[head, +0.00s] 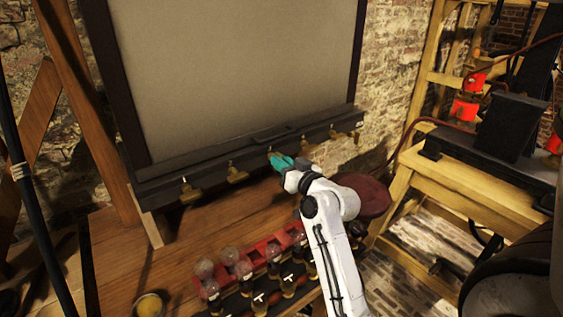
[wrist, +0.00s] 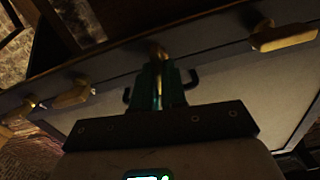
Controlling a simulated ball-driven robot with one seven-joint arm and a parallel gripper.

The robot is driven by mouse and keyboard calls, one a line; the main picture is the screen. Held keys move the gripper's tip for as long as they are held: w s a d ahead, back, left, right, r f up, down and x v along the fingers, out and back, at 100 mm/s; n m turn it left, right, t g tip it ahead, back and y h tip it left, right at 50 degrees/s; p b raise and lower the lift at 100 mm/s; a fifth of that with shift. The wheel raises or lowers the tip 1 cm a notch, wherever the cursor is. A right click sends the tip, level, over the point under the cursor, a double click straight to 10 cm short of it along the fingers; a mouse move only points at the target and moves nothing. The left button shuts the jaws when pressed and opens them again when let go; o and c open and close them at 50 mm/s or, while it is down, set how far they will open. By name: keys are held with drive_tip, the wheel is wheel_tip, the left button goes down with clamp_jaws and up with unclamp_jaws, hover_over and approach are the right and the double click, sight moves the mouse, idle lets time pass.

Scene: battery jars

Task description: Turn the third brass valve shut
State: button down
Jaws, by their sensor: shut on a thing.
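A row of brass valves runs along the dark ledge (head: 160,172) under the large grey panel. My gripper (head: 282,162), with teal fingers, is at the middle valve, the third from either end. In the wrist view my gripper (wrist: 158,78) is shut on this third brass valve (wrist: 157,50). Its handle is mostly hidden between the fingers, so I cannot tell its angle. The first valve (head: 190,193) and second valve (head: 236,173) stand to the left. The fourth valve (head: 307,145) and fifth valve (head: 354,135) stand to the right.
Several glass jars (head: 243,269) stand in a red rack on the wooden table (head: 120,250), below the ledge. A round dark red stool top (head: 374,194) is right of my arm. A wooden bench (head: 450,190) with dark equipment stands at the right.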

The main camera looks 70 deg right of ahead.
drive_tip(key=shift+s+d+f+m+p, duration=0.15)
drive_tip(key=shift+m+p, duration=1.45)
drive_tip(key=shift+m, duration=2.45)
drive_tip(key=shift+w+d+f+m+p, duration=0.1)
drive_tip(key=shift+m+p, duration=1.5)
drive_tip(key=shift+m, duration=2.45)
drive_tip(key=shift+s, duration=0.1)
drive_tip(key=c, duration=1.2)
unclamp_jaws()
drive_tip(key=shift+a, duration=0.1)
drive_tip(key=shift+b+v, duration=1.5)
drive_tip(key=shift+v, duration=3.85)
drive_tip(key=shift+s, duration=0.1)
